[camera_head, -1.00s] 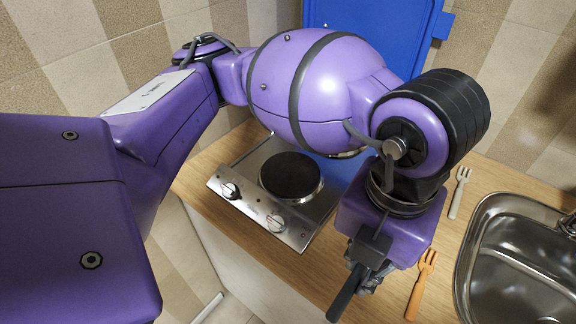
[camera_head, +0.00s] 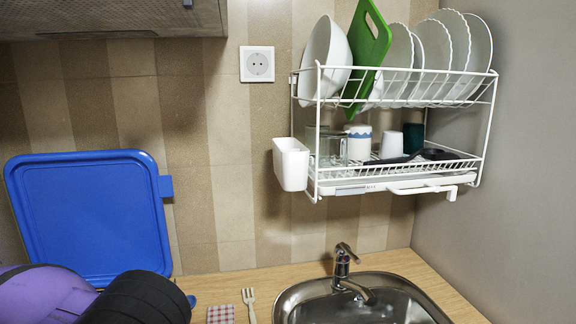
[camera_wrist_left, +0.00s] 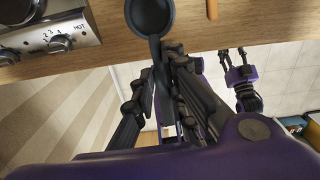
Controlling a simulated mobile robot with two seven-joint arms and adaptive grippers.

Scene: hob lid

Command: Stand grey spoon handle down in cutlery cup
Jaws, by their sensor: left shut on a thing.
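A dark grey spoon (camera_wrist_left: 150,16) shows in the left wrist view, its round bowl at the top beyond my fingertips. In the head view only part of my left arm shows at the bottom left, and the spoon is out of view. A white cup (camera_head: 291,165), which looks like the cutlery cup, hangs on the left side of the dish rack and appears empty. My right gripper (camera_wrist_left: 234,54) shows small at the right of the left wrist view, fingers apart and empty.
The wall rack (camera_head: 400,186) holds plates, a green board (camera_head: 369,55) and cups. A blue lid (camera_head: 90,220) stands upright against the wall. A fork (camera_head: 249,304) and checkered cloth (camera_head: 221,314) lie left of the sink (camera_head: 300,292). The hob (camera_wrist_left: 45,40) shows in the wrist view.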

